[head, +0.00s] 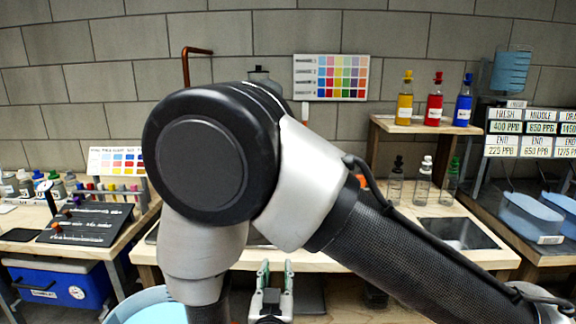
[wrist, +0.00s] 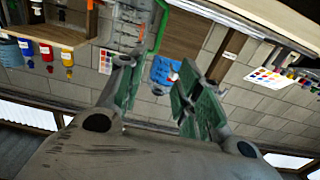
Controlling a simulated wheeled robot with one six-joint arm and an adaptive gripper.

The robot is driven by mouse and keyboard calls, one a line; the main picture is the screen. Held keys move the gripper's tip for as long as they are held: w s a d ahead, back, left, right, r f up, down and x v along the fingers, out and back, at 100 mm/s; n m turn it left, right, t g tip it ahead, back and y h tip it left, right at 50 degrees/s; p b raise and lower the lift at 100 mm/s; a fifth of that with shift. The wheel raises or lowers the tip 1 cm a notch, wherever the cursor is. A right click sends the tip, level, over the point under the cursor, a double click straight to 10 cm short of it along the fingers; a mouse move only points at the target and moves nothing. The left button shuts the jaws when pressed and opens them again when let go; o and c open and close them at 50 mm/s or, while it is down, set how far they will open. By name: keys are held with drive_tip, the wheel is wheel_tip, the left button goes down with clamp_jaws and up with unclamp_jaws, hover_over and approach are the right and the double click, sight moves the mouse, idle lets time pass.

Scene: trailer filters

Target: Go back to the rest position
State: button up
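My gripper (head: 275,275) shows low in the middle of the head view, below my bent arm. In the wrist view my gripper (wrist: 157,92) has its two green-padded fingers apart, with nothing held between them. The wrist picture is upside down, and the wall and shelf things lie well beyond the fingers. My arm hides the middle of the bench in the head view.
A wooden bench (head: 480,262) runs along the wall, with clear bottles (head: 422,182) on it. A shelf (head: 425,126) holds yellow, red and blue bottles. A blue cooler (head: 60,285) stands at left. Blue tubs (head: 532,217) stand at right. A colour chart (head: 331,78) hangs behind.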

drive_tip(key=w+d+r+m+g+y, duration=0.25)
drive_tip(key=w+r+g, duration=0.4)
drive_tip(key=w, duration=0.55)
drive_tip(key=d+r+n+g+y, duration=0.2)
drive_tip(key=d+r+y, duration=0.1)
drive_tip(key=d+r, duration=0.65)
drive_tip(key=s+d+r+g+h, duration=0.2)
drive_tip(key=s+d, duration=1)
drive_tip(key=d, duration=0.1)
drive_tip(key=s+d+r+g+h, duration=0.3)
drive_tip(key=s+d, duration=0.9)
drive_tip(key=d, duration=0.2)
drive_tip(key=shift+n, duration=0.45)
